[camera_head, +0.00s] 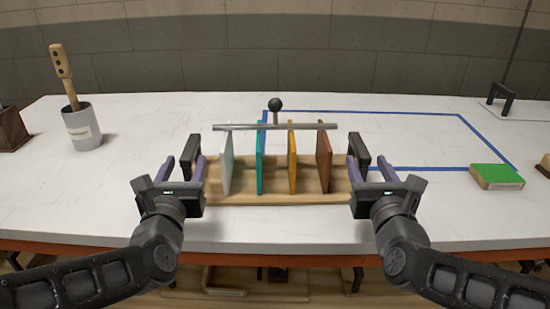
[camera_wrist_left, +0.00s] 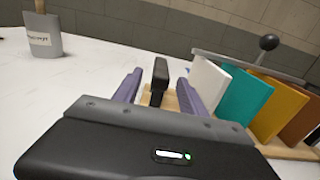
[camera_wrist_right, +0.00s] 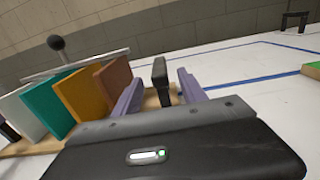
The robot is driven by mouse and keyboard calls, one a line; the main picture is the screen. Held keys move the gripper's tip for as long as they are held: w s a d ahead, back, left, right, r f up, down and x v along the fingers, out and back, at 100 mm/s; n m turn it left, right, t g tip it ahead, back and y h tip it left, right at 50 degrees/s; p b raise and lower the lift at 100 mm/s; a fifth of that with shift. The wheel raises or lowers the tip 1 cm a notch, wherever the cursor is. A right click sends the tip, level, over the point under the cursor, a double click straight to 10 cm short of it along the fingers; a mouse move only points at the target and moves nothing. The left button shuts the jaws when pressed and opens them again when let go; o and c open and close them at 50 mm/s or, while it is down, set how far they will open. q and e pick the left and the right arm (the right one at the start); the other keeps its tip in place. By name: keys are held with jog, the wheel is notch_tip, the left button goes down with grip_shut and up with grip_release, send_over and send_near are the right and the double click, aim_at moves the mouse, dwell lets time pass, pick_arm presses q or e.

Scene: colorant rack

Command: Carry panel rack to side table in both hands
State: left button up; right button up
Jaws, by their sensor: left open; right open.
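The panel rack (camera_head: 275,198) is a light wooden base on the white table, with white, teal, orange and brown panels standing in it. A grey bar (camera_head: 300,126) with a dark ball knob runs along its back. A black upright handle stands at each end of the rack: the left handle (camera_wrist_left: 160,80) and the right handle (camera_wrist_right: 160,80). My left gripper (camera_head: 180,168) is open, its purple fingers on either side of the left handle. My right gripper (camera_head: 370,168) is open, its fingers on either side of the right handle. I cannot tell whether the fingers touch the handles.
A grey cup (camera_head: 82,128) with a wooden-handled tool stands at the left. A blue tape outline (camera_head: 400,112) lies behind and right of the rack. A green-topped block (camera_head: 496,176) sits at the right. The table's front edge runs close below the rack.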

aim_at(191, 142)
pick_arm(q)
jog(key=shift+s, duration=0.1)
pick_arm(e)
jog(key=shift+s, duration=0.1)
pick_arm(q)
jog(key=shift+w+a, duration=0.1)
jog(key=shift+w, duration=3.85)
pick_arm(e)
jog(key=shift+w+a, duration=0.15)
jog(key=shift+w, duration=3.8)
pick_arm(q)
jog(key=shift+c, duration=0.4)
pick_arm(e)
jog(key=shift+c, duration=0.4)
pick_arm(q)
grip_shut()
pick_arm(e)
grip_shut()
pick_arm(q)
jog(key=shift+r, duration=0.15)
pick_arm(e)
jog(key=shift+r, duration=0.15)
